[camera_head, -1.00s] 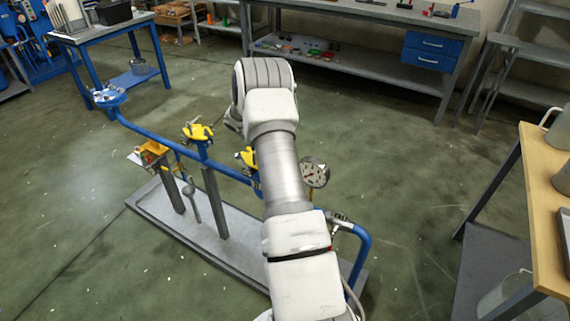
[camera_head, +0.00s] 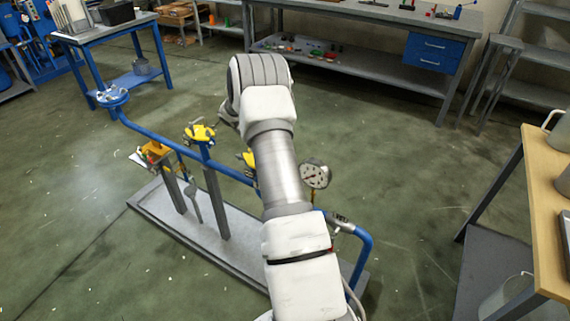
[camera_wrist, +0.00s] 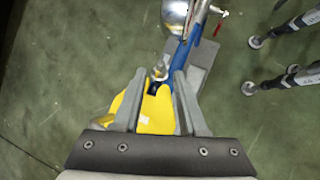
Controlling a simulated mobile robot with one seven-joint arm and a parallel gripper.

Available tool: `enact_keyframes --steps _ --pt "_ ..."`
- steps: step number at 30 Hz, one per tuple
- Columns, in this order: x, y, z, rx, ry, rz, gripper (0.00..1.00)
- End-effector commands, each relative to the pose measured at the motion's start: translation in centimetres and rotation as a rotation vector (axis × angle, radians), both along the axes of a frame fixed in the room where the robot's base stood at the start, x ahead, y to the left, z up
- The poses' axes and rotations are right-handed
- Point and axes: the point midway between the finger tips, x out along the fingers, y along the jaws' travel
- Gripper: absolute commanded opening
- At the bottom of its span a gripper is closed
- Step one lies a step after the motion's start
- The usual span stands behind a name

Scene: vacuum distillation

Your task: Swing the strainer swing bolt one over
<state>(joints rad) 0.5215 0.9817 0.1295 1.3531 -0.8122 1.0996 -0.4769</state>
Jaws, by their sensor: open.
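In the wrist view my gripper (camera_wrist: 160,78) is open, with one grey finger on each side. A small metal bolt with a rounded top (camera_wrist: 160,72), seemingly the strainer swing bolt, shows between the fingertips, beside a yellow part (camera_wrist: 157,110). The yellow part lies below and partly behind the fingers. I cannot tell whether a finger touches the bolt. In the head view the blue pipe rig (camera_head: 232,174) carries yellow fittings (camera_head: 199,133); another yellow fitting (camera_head: 249,159) is partly hidden by my arm. The gripper's fingers are not visible there.
A round gauge (camera_head: 315,174) stands close right of my arm. The rig stands on a grey base (camera_head: 180,232) on open green floor. A wooden-topped table (camera_head: 545,215) is at the right, a blue table (camera_head: 105,28) at the back left, and a workbench (camera_head: 350,10) behind.

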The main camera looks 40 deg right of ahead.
Motion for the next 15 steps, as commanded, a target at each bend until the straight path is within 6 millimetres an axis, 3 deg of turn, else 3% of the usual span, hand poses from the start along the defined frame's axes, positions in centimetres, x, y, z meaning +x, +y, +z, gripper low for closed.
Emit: enact_keyframes --steps 6,15 --pt "2.0 2.6 4.8 -0.003 -0.003 0.003 0.41" --pt "4.1 5.6 10.1 -0.001 -0.003 0.002 0.41"
